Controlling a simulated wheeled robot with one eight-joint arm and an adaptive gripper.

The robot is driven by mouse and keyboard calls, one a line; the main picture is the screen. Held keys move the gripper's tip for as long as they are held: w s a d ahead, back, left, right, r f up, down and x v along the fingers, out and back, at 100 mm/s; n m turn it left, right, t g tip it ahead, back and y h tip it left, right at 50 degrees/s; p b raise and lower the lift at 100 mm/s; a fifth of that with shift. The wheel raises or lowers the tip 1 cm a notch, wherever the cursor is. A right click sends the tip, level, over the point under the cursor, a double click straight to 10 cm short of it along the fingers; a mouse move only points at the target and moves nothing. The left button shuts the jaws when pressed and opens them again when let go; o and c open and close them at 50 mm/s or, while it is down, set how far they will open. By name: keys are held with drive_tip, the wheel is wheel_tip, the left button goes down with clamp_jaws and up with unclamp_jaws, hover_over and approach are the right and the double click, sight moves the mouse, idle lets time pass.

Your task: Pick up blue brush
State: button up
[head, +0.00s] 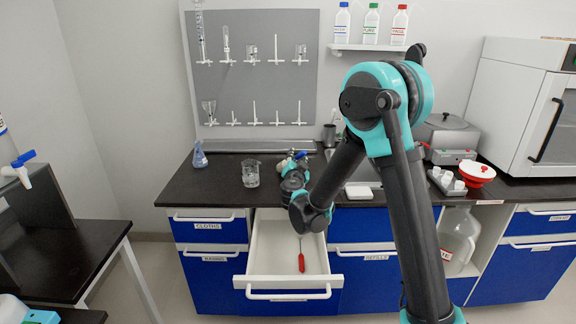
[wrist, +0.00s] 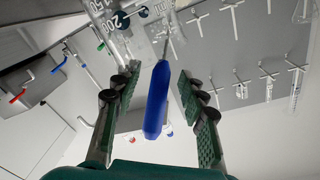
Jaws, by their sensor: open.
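In the wrist view the blue brush (wrist: 156,105) shows as a blue handle with a thin shaft, between the two fingers of my open gripper (wrist: 158,80). Bare space shows on both sides of the handle, so the fingers look apart from it. The shaft runs toward clear graduated glassware (wrist: 110,18) at the top; its far end is not clear.
A glass beaker (head: 250,174) and a blue flask (head: 199,154) stand left of my gripper. The white drawer (head: 262,245) is open and holds a red-handled tool (head: 301,263). A pegboard (head: 250,100) rises behind.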

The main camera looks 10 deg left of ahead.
drive_tip(key=shift+w, duration=0.4)
clamp_jaws()
drive_tip(key=shift+r, duration=0.15)
